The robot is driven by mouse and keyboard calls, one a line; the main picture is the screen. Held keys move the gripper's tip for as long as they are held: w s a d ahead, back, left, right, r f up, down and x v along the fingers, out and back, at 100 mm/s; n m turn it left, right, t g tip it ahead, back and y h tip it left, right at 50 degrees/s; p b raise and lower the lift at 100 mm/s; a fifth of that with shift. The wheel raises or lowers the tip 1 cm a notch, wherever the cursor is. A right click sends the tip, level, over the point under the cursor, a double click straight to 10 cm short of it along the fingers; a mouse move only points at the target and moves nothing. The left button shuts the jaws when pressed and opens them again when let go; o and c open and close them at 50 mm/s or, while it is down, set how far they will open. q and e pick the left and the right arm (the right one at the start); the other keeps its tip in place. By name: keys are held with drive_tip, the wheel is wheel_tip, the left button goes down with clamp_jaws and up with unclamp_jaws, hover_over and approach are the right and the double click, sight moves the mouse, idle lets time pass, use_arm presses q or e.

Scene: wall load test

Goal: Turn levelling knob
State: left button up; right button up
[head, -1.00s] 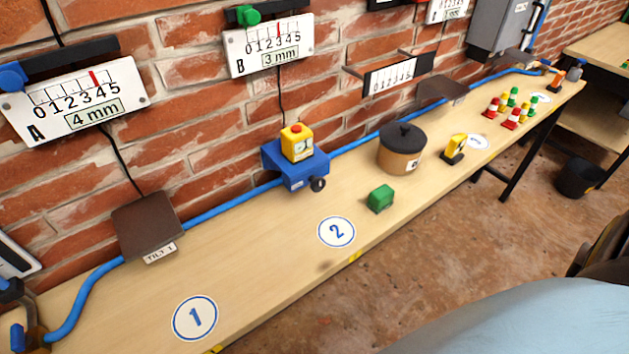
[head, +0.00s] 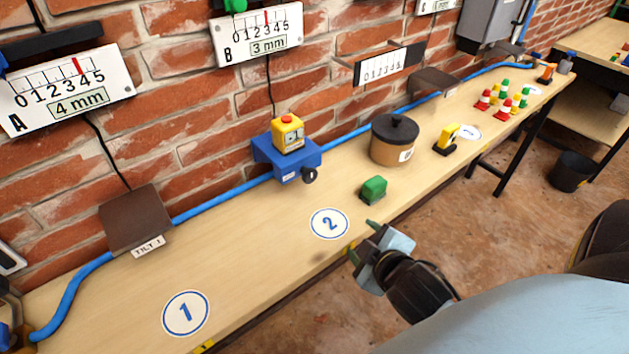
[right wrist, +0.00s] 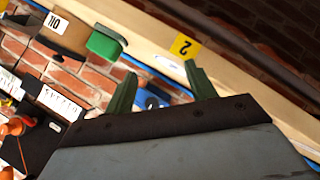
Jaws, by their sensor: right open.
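A small black knob (head: 309,175) sits on the front of the blue wall bracket (head: 298,160). A yellow block with a red top (head: 288,134) stands on that bracket. My right gripper (head: 362,240) is open and empty at the bench's front edge, right of the round "2" label. It is below and to the right of the knob, well apart from it. In the right wrist view its two green fingers (right wrist: 160,75) are spread, with a blue part (right wrist: 150,100) showing between them, partly hidden. My left gripper is not in view.
A green block (head: 373,190) and a lidded brown pot (head: 394,140) stand right of the bracket on the bench (head: 255,240). A dark tilt plate (head: 136,218) is at the left. The bench around the "1" and "2" labels is clear.

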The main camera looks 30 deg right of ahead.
sight(312, 177)
drive_tip(key=w+r+n+t+y, duration=0.1)
drive_tip(key=n+t, duration=0.1)
drive_tip(key=n, duration=0.2)
drive_tip(key=w+r+n+t+y, duration=0.1)
drive_tip(key=r+n+t+y, duration=0.1)
drive_tip(key=n, duration=0.2)
drive_tip(key=w+r+n+t+y, duration=0.1)
drive_tip(key=r+n+t+y, duration=0.1)
drive_tip(key=n, duration=0.2)
drive_tip(key=shift+w+a+r+t, duration=0.1)
drive_tip(key=shift+w+a+t, duration=0.2)
drive_tip(key=shift+a+t, duration=0.1)
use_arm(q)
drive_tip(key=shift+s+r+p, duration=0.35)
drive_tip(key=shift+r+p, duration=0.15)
use_arm(e)
drive_tip(key=w, duration=0.8)
drive_tip(key=w+a, duration=0.1)
drive_tip(key=w, duration=0.3)
drive_tip(key=shift+c, duration=0.4)
drive_tip(key=c, duration=0.9)
